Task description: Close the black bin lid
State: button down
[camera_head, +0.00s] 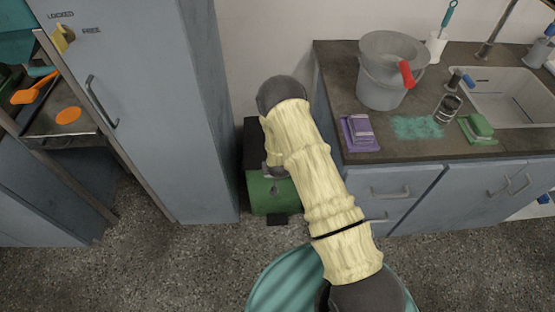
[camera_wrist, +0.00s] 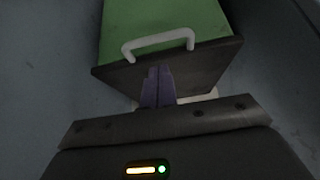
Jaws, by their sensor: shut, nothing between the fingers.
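A green bin (camera_head: 270,196) with a black lid (camera_head: 254,146) stands on the floor between the tall cabinet and the counter. My arm hides much of it in the head view, and I cannot tell how far open the lid is. In the wrist view a green face of the bin (camera_wrist: 165,17), a white handle (camera_wrist: 158,41) and a dark panel (camera_wrist: 208,62) show close ahead. My gripper (camera_wrist: 158,70) has its purple fingers together and empty, over the dark panel just below the handle. I cannot tell whether they touch it.
A tall grey-blue cabinet (camera_head: 180,100) stands close on the left. The counter (camera_head: 345,95) on the right holds a grey bucket (camera_head: 385,85), cloths and a sink (camera_head: 510,95).

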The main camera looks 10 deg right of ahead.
notch_tip(320, 180, down, 7)
jog(key=s+b, duration=0.1)
jog(key=b, duration=0.2)
jog(key=shift+s+r, duration=0.15)
jog(key=shift+s, duration=0.15)
jog(key=shift+a, duration=0.1)
notch_tip(320, 180, up, 6)
jog(key=w+f+p, duration=0.1)
jog(key=p, duration=0.3)
jog(key=s+f, duration=0.1)
jog(key=s, duration=0.8)
jog(key=shift+s+a, duration=0.2)
